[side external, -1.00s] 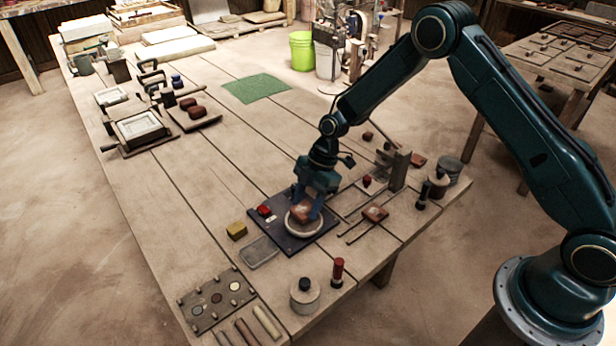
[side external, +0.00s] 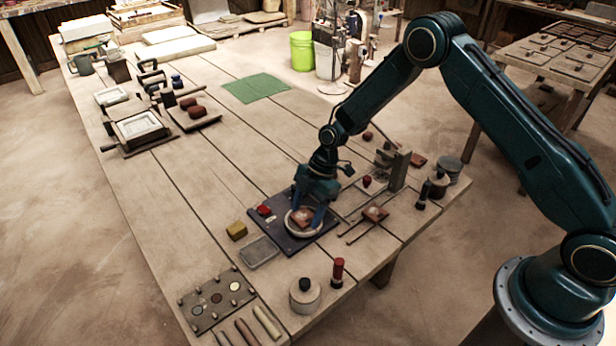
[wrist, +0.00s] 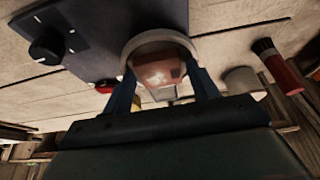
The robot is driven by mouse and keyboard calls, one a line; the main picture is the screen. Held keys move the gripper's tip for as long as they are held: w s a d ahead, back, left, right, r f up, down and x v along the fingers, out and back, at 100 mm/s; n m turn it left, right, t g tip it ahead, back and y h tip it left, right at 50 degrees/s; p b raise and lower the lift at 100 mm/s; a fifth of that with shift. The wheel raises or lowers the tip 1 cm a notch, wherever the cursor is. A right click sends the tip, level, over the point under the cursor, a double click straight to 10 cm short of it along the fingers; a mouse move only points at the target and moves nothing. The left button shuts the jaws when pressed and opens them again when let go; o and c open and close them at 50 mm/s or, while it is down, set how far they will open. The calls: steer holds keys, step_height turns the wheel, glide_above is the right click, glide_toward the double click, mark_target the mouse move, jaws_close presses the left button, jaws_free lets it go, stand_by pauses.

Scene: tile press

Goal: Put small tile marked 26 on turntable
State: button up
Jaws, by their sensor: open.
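A small reddish-brown tile (side external: 301,215) lies on the round pale turntable (side external: 303,233), which stands on a dark base plate (side external: 282,240). In the wrist view the tile (wrist: 157,72) shows inside the pale turntable rim (wrist: 150,39), with a darker mark on its face that I cannot read. My gripper (side external: 310,214) is low over the turntable, its blue fingers on either side of the tile. In the wrist view the gripper (wrist: 164,86) is open, and the fingers look apart from the tile. Part of the tile and the far rim are hidden by the fingers.
A second reddish tile (side external: 375,213) lies on rails to the right. A yellow block (side external: 237,230), a lidded pot (side external: 305,295) and a red-topped bottle (side external: 338,272) stand nearby.

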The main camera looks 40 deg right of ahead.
steer(key=shift+r, duration=0.1)
steer(key=v, duration=1.2)
steer(key=shift+r, duration=0.15)
stand_by(0.4)
steer(key=s+d+r+m+t+h, duration=0.1)
steer(key=s+r+m, duration=0.4)
steer(key=r, duration=0.5)
steer(key=s+d+r+m+t+h, duration=0.1)
steer(key=s+r+m+t, duration=0.15)
steer(key=s+r, duration=0.6)
steer(key=s+d+r+m+t+h, duration=0.1)
steer(key=s+r+m, duration=0.1)
steer(key=s+m, duration=0.3)
steer(key=s+d+r+m+t+h, duration=0.1)
steer(key=s+m, duration=0.4)
steer(key=s, duration=0.8)
steer(key=shift+s+d+r, duration=0.35)
steer(key=shift+d+r, duration=0.35)
steer(key=shift+r, duration=0.15)
